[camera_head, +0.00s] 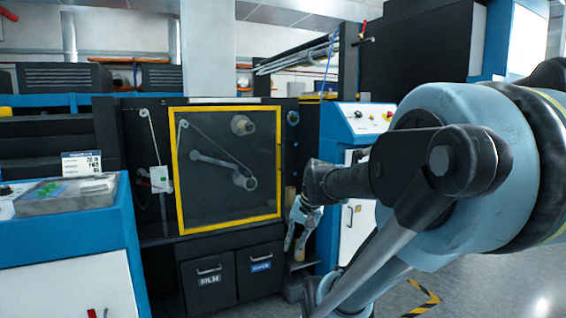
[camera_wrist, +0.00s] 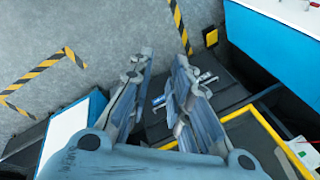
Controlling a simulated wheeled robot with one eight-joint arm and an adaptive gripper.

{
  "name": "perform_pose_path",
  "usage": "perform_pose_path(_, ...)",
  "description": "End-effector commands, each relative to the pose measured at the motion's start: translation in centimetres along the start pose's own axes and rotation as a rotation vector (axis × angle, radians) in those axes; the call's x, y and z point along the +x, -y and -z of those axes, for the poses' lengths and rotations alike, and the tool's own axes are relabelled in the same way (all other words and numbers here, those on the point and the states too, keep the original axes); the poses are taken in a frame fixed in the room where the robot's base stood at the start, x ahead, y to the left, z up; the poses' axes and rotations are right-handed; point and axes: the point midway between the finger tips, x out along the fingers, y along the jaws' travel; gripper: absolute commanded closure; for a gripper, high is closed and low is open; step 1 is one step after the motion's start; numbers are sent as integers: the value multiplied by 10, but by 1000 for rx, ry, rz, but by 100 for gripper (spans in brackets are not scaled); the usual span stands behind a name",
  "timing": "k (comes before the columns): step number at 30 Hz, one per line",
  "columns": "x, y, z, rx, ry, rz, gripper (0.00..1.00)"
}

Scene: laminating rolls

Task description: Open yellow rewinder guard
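The yellow-framed rewinder guard (camera_head: 175,170) lies flat over the dark machine front in the head view and looks closed. Its panel is see-through, with rollers and an arm visible behind it. My gripper (camera_head: 296,243) points down just right of the guard's lower right corner, apart from its frame as far as I can tell. In the wrist view, my gripper (camera_wrist: 165,55) has its two fingers spread, with no object clearly held between them. Part of the yellow guard frame (camera_wrist: 250,107) shows at lower right there. I cannot make out a handle on the guard.
Drawers (camera_head: 207,288) sit below the guard. A blue and white cabinet (camera_head: 95,240) stands at left, and a blue control console (camera_head: 358,120) at right. Black-and-yellow floor tape (camera_wrist: 45,68) marks open grey floor.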

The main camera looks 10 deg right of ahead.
Motion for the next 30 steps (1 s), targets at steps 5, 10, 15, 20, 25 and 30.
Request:
perform_pose_path(5,-17,37,50,197,24,119,82)
perform_pose_path(10,-30,68,100,381,59,233,82)
perform_pose_path(15,-41,92,154,560,104,345,82)
perform_pose_path(20,-49,110,208,725,157,450,82)
perform_pose_path(25,-57,122,268,894,225,562,82)
perform_pose_path(30,-62,126,328,1054,307,672,82)
